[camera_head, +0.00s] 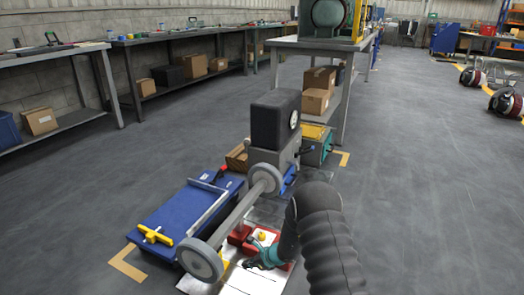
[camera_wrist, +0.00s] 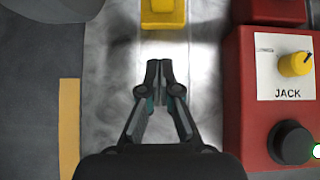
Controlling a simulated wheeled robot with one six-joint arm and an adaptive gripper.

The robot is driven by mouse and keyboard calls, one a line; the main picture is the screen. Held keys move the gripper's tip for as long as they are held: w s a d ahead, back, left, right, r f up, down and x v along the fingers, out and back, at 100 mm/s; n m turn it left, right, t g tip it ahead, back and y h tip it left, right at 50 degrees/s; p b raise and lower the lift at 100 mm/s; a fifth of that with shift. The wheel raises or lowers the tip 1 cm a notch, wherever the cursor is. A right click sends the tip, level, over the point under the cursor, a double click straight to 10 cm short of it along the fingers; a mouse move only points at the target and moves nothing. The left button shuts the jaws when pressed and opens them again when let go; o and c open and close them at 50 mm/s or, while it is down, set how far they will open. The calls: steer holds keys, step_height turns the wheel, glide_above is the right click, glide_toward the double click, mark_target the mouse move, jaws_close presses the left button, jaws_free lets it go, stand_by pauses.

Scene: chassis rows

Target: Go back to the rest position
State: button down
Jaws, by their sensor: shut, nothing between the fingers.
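My gripper (camera_wrist: 160,66) is shut and empty in the wrist view, its two fingertips together over a bare grey metal surface (camera_wrist: 205,60). In the head view, my gripper (camera_head: 250,264) is low, at the end of my dark sleeved arm, beside a red control box. The red box (camera_wrist: 245,125), labelled JACK, stands to the right of the fingers in the wrist view, apart from them. It has a yellow knob (camera_wrist: 295,64) and a black button (camera_wrist: 290,143). A yellow block (camera_wrist: 163,14) lies ahead of the fingertips. No rest position is marked in these views.
A wheeled axle (camera_head: 235,218) lies beside a blue platform (camera_head: 170,215), left of my arm. A grey machine with a black box (camera_head: 272,115) and a bench (camera_head: 300,42) stand ahead. Workbenches (camera_head: 150,38) line the left wall.

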steer(key=s+d+r+n+g, duration=0.1)
steer(key=s+r+n+g, duration=0.1)
steer(key=s+n, duration=0.3)
steer(key=s+r+n+g, duration=0.2)
steer(key=s+n+g, duration=0.15)
steer(key=s, duration=0.35)
steer(key=s+d+r+n+t+h+p, duration=0.2)
steer(key=s+d+r, duration=0.5)
steer(key=r, duration=0.9)
steer(key=s+d+r+n+t+h+p, duration=0.3)
steer(key=s+d+r+n, duration=0.4)
steer(key=r, duration=1)
steer(key=s+d+r+n+t+h+p, duration=0.2)
steer(key=s+d+r, duration=0.5)
steer(key=s+r, duration=0.5)
step_height(320, 180, up, 5)
steer(key=n+h+p, duration=0.1)
steer(key=n+p, duration=0.1)
steer(key=n, duration=0.1)
steer(key=shift+s+d, duration=0.2)
steer(key=shift+d, duration=0.1)
